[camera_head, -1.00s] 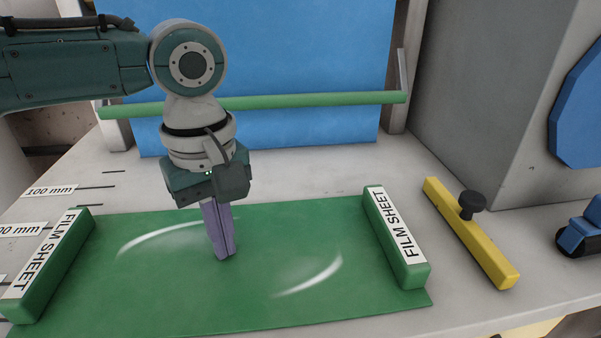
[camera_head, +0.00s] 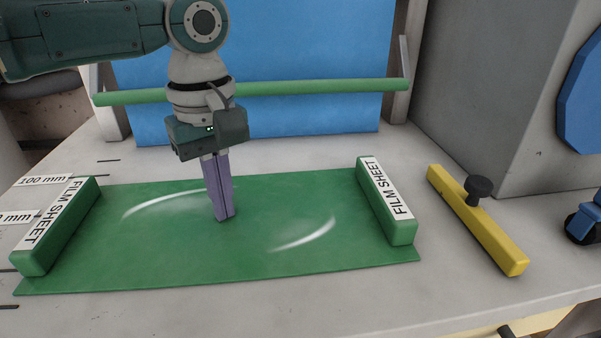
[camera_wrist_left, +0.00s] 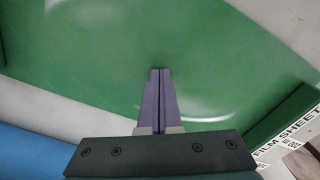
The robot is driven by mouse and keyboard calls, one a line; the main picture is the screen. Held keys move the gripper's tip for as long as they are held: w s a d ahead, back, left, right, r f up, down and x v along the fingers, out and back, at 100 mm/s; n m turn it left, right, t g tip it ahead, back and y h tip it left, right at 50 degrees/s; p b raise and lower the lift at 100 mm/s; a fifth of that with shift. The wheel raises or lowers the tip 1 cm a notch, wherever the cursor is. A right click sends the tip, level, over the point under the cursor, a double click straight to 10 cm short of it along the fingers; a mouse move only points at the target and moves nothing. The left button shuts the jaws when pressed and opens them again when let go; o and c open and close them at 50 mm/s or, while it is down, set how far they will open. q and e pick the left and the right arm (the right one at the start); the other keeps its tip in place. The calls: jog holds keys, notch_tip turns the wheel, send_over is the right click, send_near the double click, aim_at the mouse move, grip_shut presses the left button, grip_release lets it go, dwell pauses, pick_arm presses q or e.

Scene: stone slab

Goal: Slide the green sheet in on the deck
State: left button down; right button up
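The green sheet (camera_head: 290,215) lies flat on the pale deck (camera_head: 300,305), with a green bar labelled FILM SHEET at its left end (camera_head: 58,225) and another at its right end (camera_head: 387,202). Two pale glossy streaks show on it. It also fills much of the left wrist view (camera_wrist_left: 90,50). My left gripper (camera_head: 223,219) points down with its purple fingers together, tips at the sheet's middle; contact appears likely but cannot be confirmed. The fingers also show in the wrist view (camera_wrist_left: 159,72), with nothing between them. My right gripper is not in view.
A yellow bar with a black knob (camera_head: 478,220) lies right of the sheet. A green rail (camera_head: 310,87) crosses in front of a blue panel (camera_head: 300,40) at the back. A grey block (camera_head: 490,90) stands at right. Ruled marks (camera_head: 42,181) line the left.

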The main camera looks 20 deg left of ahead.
pick_arm(q)
jog(key=shift+w+a+f+b, duration=0.1)
jog(key=shift+w+a+b, duration=0.35)
jog(key=shift+w+b, duration=0.3)
jog(key=shift+w+a+f+b, duration=0.1)
jog(key=shift+w+a+b, duration=0.35)
jog(key=shift+w+b, duration=0.25)
jog(key=shift+r, duration=0.15)
notch_tip(320, 180, up, 8)
jog(key=p, duration=1)
